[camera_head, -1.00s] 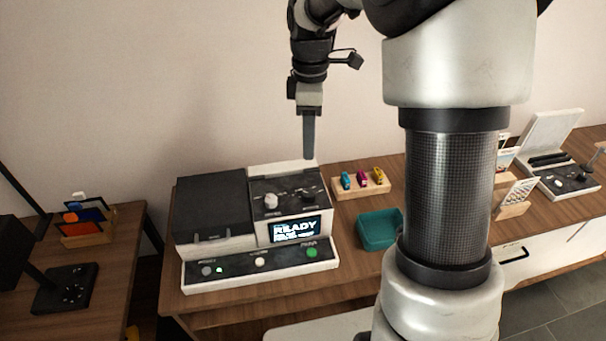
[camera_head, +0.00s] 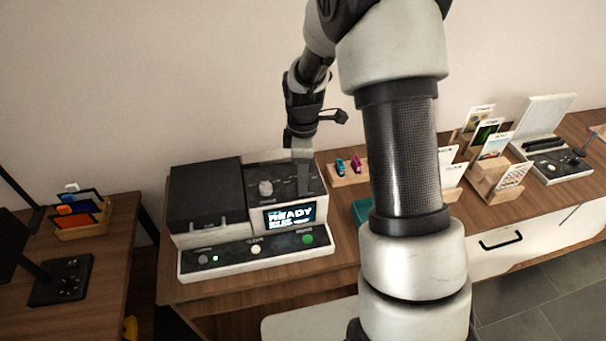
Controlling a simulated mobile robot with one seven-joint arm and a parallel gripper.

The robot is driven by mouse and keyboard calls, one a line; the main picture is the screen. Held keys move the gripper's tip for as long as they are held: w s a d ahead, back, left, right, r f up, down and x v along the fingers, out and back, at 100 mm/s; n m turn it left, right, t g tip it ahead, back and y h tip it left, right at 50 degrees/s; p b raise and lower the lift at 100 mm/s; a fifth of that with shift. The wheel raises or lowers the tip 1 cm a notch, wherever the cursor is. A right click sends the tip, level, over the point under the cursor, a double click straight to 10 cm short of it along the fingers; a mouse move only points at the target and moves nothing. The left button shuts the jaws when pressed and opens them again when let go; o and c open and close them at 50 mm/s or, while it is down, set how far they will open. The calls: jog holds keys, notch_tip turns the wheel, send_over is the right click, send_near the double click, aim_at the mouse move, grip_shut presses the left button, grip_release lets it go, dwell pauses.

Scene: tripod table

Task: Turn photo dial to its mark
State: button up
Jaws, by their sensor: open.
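The photo machine (camera_head: 210,262) stands on the wooden table, with a dark lid at left and a lit screen (camera_head: 289,217) reading READY. On its dark top panel a pale knob (camera_head: 265,188) sits at left. A second, dark knob showed at the panel's right in the earlier view; my gripper now covers that area. My gripper (camera_head: 303,186) points straight down, with its fingertips at or just above the right part of the panel. It is open, seen edge-on, so the gap and any contact cannot be told.
A wooden holder (camera_head: 350,181) with small colored items is right of the machine, partly behind my arm. A teal tray (camera_head: 361,209) is mostly hidden. Card racks (camera_head: 492,178) and an open white case (camera_head: 550,165) stand further right. Left is another table with a slide rack (camera_head: 84,222).

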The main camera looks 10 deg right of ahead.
jog(key=c, duration=1)
jog(key=shift+c, duration=0.2)
